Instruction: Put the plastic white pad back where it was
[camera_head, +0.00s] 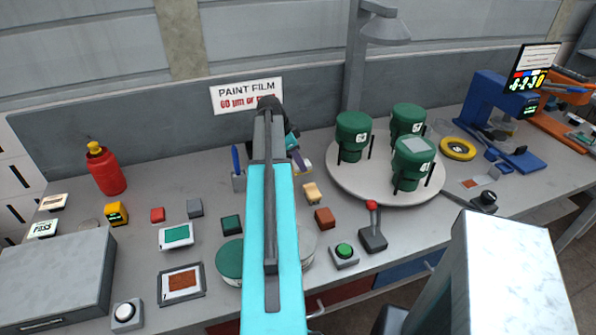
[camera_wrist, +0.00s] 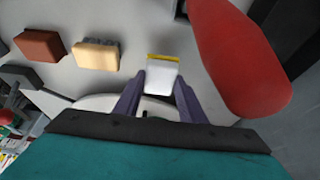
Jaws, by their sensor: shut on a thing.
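The white pad (camera_wrist: 161,77) has a yellow strip along its far edge. In the wrist view it sits between the two purple fingers of my gripper (camera_wrist: 162,84), which is shut on it. In the head view my gripper (camera_head: 297,155) is partly hidden behind my arm, over the back middle of the bench. A little white and yellow of the pad (camera_head: 306,165) shows beside it there. I cannot tell whether the pad touches the bench.
Close by are a cream block (camera_head: 312,192) and a brown block (camera_head: 325,218). A large red rounded thing (camera_wrist: 235,55) is close at right in the wrist view. The round turntable (camera_head: 345,188) with green cans stands to the right. A red bottle (camera_head: 106,171) stands far left.

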